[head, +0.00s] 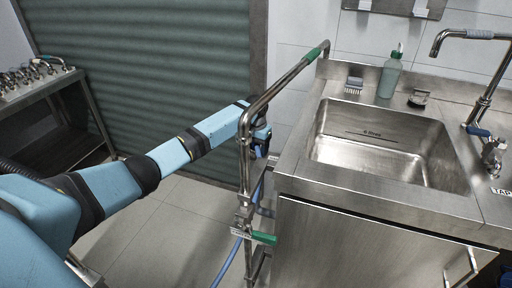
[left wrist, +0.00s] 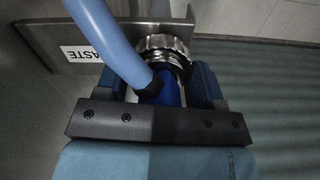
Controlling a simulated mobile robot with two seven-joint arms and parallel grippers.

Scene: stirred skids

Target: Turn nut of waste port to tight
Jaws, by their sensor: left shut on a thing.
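The nut of the waste port (left wrist: 163,46) is a ridged metal ring in the left wrist view. It sits against a metal plate (left wrist: 45,38) with a label (left wrist: 82,55) of which "ASTE" can be read. A blue hose (left wrist: 105,38) crosses in front and hides part of the label. My left gripper (left wrist: 163,78) has one finger on each side of the nut and is shut on it; the exact contact is hard to see. In the head view my left gripper (head: 262,137) is partly behind an upright metal pipe, and the nut is hidden there.
The metal pipe (head: 245,165) stands close to my left arm, with a green-handled valve (head: 262,238) low on it. A blue hose (head: 230,262) hangs below.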

